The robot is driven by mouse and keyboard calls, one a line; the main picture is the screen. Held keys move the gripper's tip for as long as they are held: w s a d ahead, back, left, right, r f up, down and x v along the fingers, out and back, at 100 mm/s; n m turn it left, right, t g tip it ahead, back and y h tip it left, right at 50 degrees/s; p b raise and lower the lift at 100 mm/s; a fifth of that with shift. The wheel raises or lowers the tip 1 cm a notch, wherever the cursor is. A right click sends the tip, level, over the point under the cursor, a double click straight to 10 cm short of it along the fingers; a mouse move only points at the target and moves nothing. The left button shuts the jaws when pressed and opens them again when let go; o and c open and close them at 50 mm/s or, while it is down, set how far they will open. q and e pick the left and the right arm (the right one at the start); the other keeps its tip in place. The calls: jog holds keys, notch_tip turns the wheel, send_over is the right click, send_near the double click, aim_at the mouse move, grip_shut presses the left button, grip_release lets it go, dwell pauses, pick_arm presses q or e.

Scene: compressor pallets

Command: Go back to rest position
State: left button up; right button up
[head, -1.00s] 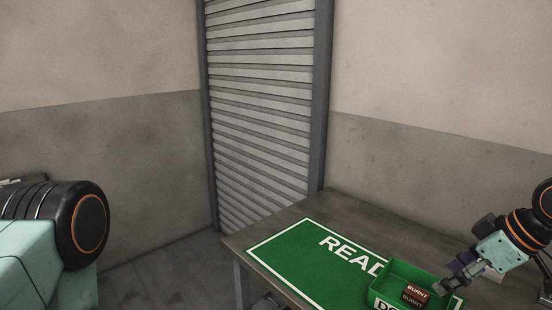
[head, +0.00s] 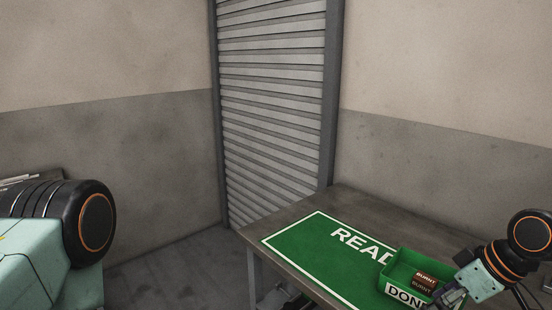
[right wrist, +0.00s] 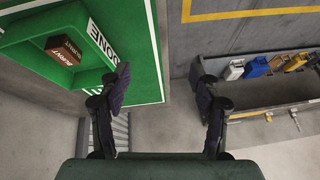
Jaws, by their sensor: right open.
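My right gripper (head: 446,299) is at the lower right of the head view, close to the front right of the green tray. In the right wrist view its two dark fingers (right wrist: 160,85) are spread wide with nothing between them. My left gripper is out of view; only part of my left arm shows at the left of the head view.
A green tray marked DONE (head: 390,273) holds a brown block marked BURNT (head: 424,281); it stands on a green READ… mat (head: 315,242) on the table (head: 345,197). The right wrist view shows a grey bin (right wrist: 268,127) with coloured parts (right wrist: 255,66). A shutter (head: 272,110) stands behind.

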jog(key=s+a+f+m+g+h+b, duration=0.15)
jog(key=s+a+f, duration=0.25)
jog(key=s+f, duration=0.4)
jog(key=s+a+f+m+g, duration=0.1)
jog(key=s+a+f+m, duration=0.3)
jog(key=f, duration=0.7)
jog(key=s+f+h, duration=0.1)
jog(key=s+f, duration=0.2)
jog(key=s, duration=0.4)
jog(key=s+d+f+m+g+h+b, duration=0.1)
jog(key=s+f, duration=0.3)
jog(key=s, duration=0.4)
jog(key=shift+f, duration=0.25)
jog(key=shift+w+m+h, duration=0.1)
jog(key=shift+m+h, duration=0.15)
